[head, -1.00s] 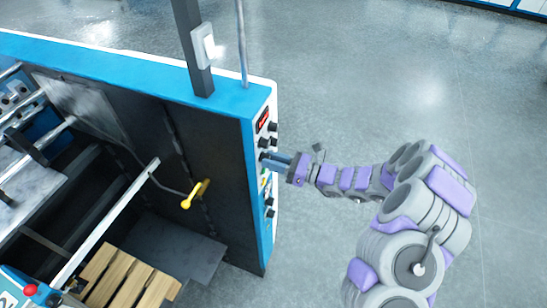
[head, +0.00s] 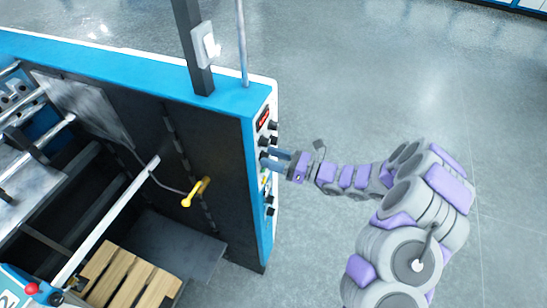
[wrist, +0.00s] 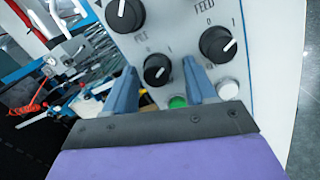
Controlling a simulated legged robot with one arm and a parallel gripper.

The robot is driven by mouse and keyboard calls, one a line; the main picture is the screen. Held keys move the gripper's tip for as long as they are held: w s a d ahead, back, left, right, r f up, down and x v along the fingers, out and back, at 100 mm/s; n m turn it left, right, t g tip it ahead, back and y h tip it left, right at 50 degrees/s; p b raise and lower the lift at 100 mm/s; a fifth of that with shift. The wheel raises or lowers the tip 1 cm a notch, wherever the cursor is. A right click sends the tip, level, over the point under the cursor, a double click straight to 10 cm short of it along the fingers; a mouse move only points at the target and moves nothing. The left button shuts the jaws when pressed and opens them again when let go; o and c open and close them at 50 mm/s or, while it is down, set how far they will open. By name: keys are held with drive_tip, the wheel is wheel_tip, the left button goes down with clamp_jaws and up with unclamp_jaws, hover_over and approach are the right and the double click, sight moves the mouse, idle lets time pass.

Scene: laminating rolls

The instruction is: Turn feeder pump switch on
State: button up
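The control panel (head: 264,190) is the narrow white end face of the blue machine. In the wrist view, a small black knob switch (wrist: 157,69) marked 0 and 1 shows between my fingertips, its white pointer line tilted up to the right. A larger black knob (wrist: 217,44) labelled FEED is at upper right, its pointer also tilted up to the right. Another large knob (wrist: 125,14) is at upper left. My gripper (head: 270,160) is at the panel, fingers apart; its blue fingers (wrist: 160,75) flank the small knob. I cannot tell whether they touch it.
A green button (wrist: 178,101) and a white button (wrist: 227,89) sit below the knobs, close to the right finger. A dark post with a white box (head: 205,44) rises from the machine. The floor at right is clear.

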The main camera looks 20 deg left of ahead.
drive_tip(key=shift+s, duration=0.1)
drive_tip(key=d+f+b, duration=0.1)
drive_tip(key=d+b, duration=0.1)
drive_tip(key=d, duration=1.5)
drive_tip(key=shift+s+d+f+b, duration=0.2)
drive_tip(key=shift+s+b, duration=0.1)
drive_tip(key=shift+b, duration=0.1)
drive_tip(key=s+a+n+g+h+b, duration=0.3)
drive_tip(key=s+n+g+h+b, duration=0.45)
drive_tip(key=s+n+b, duration=0.9)
drive_tip(key=s+d+f+n+t+h+b, duration=0.2)
drive_tip(key=s+d+f+h, duration=0.3)
drive_tip(key=s+d, duration=0.3)
drive_tip(key=s+d+f+n+t+h+b, duration=0.3)
drive_tip(key=s+d+h, duration=0.3)
drive_tip(key=s+d, duration=0.2)
drive_tip(key=shift+s+d+f, duration=0.2)
drive_tip(key=shift+s+f, duration=0.2)
drive_tip(key=shift+f, duration=0.5)
